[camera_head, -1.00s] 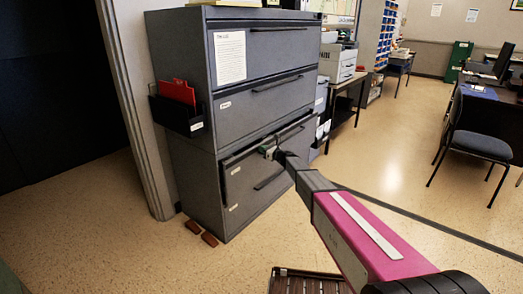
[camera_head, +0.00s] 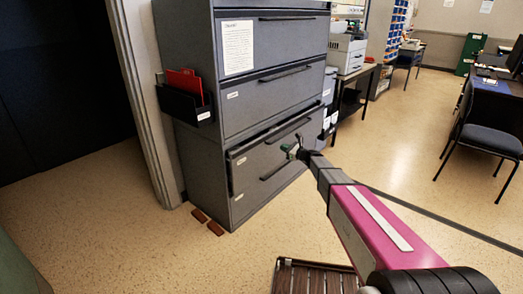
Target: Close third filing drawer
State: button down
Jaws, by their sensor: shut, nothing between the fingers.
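The grey filing cabinet (camera_head: 262,100) stands left of centre. Its third drawer (camera_head: 265,150) stands slightly proud of the cabinet front, with a dark gap along its top edge. The two drawers above it look flush. My gripper (camera_head: 290,151) is shut and empty, in front of the right half of the third drawer. I cannot tell whether its tip touches the drawer face. My arm reaches in from the lower right and hides part of the cabinet's lower right side.
A black holder with a red folder (camera_head: 183,88) hangs on the cabinet's left side. Small brown blocks (camera_head: 207,222) lie by its base. A slatted brown item (camera_head: 310,279) is at bottom centre. A chair (camera_head: 485,140) stands right; open floor lies between.

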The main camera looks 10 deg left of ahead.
jog(key=s+a+r+n+g+h, duration=0.1)
jog(key=s+a+r+n, duration=0.1)
jog(key=s+a+n, duration=0.35)
jog(key=n+h, duration=0.2)
jog(key=n, duration=0.8)
send_near(243, 151)
jog(key=shift+y, duration=0.3)
jog(key=x, duration=0.2)
jog(key=f+x, duration=0.1)
jog(key=x, duration=0.2)
jog(key=shift+w, duration=0.25)
jog(key=shift+w+a, duration=0.4)
jog(key=shift+a, duration=0.35)
jog(key=shift+a, duration=0.1)
